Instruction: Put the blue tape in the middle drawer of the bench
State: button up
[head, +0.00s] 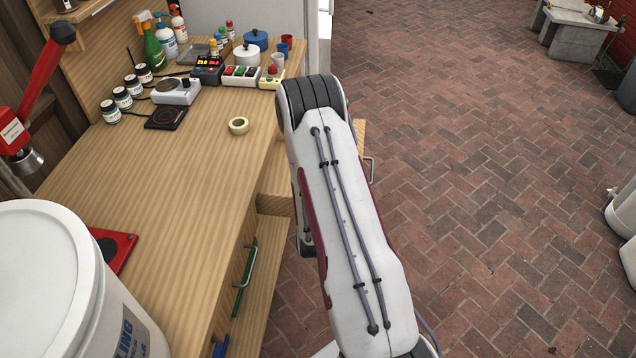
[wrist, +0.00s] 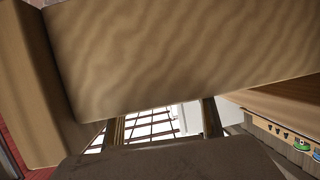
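No blue tape roll can be made out in either view. A cream tape roll (head: 238,125) lies flat on the bench top (head: 185,190) in the head view. A light wooden drawer (head: 361,135) appears pulled out from the bench, largely hidden behind my arm; a metal handle (head: 372,170) shows at its far side. I cannot tell which drawer it is. My gripper is hidden behind my arm in the head view. The wrist view has a close wooden panel (wrist: 190,55) and a dark shape at the bottom; no fingertips can be clearly made out.
A white bucket (head: 45,280) stands at the near left. Jars, bottles, a scale (head: 166,117) and small devices crowd the far bench. A green strip with a metal handle (head: 247,268) and a small blue patch (head: 221,346) show on the bench front. The brick floor (head: 480,150) at right is open.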

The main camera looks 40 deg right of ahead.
jog(key=shift+s+a+f, duration=0.25)
jog(key=shift+s+f, duration=0.05)
jog(key=shift+f, duration=0.15)
jog(key=shift+r, duration=0.2)
jog(key=shift+r, duration=0.5)
jog(key=v, duration=0.7)
jog(key=shift+r, duration=0.3)
